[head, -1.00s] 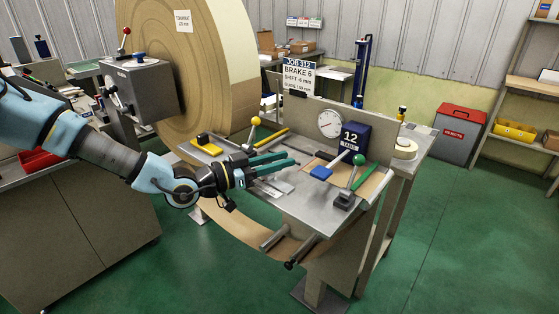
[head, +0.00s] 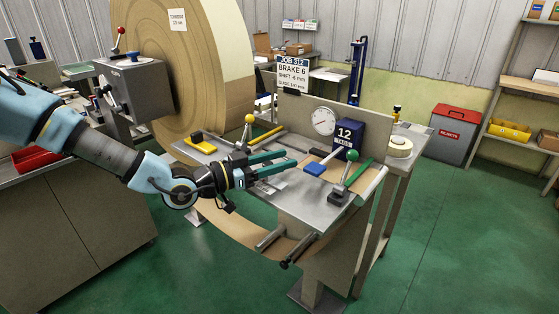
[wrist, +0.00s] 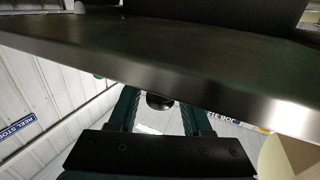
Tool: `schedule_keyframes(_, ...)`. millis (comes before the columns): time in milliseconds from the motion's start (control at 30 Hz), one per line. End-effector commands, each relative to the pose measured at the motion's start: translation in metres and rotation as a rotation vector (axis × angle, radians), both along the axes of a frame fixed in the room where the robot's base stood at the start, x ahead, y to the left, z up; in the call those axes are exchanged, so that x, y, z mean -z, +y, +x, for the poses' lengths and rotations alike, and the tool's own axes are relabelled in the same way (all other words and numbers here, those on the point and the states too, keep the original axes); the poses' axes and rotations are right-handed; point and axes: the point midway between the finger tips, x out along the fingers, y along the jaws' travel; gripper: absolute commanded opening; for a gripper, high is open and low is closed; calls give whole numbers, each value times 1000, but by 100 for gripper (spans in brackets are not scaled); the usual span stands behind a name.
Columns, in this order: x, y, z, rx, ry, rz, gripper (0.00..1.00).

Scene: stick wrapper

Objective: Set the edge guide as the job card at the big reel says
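The job card (head: 292,75) stands above the bench beside the big reel (head: 178,70). It reads JOB 312, BRAKE 6, SHIFT -6 mm, and a smaller guide line that looks like 140 mm. My gripper (head: 288,158) is over the left-middle of the metal bench plate (head: 290,207), its green fingers apart and pointing right. The wrist view shows both fingers (wrist: 160,115) with a dark round knob seen between them; whether they touch it I cannot tell. I cannot tell which part is the edge guide.
A yellow-knobbed lever (head: 249,119) stands behind my gripper. A green-knobbed lever (head: 358,160), a dial (head: 323,121) and a dark blue counter (head: 347,137) reading 12 are right of it. A brake box (head: 136,88) is at left.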

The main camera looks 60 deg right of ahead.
Motion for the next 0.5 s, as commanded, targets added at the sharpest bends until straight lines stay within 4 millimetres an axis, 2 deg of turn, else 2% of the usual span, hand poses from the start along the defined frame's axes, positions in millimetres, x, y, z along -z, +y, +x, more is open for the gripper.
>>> schedule_keyframes(100,0,0,0,0,0,0,61)
schedule_keyframes(367,0,1,1,-1,0,0,61)
schedule_keyframes(500,2,12,8,-2,-1,0,61)
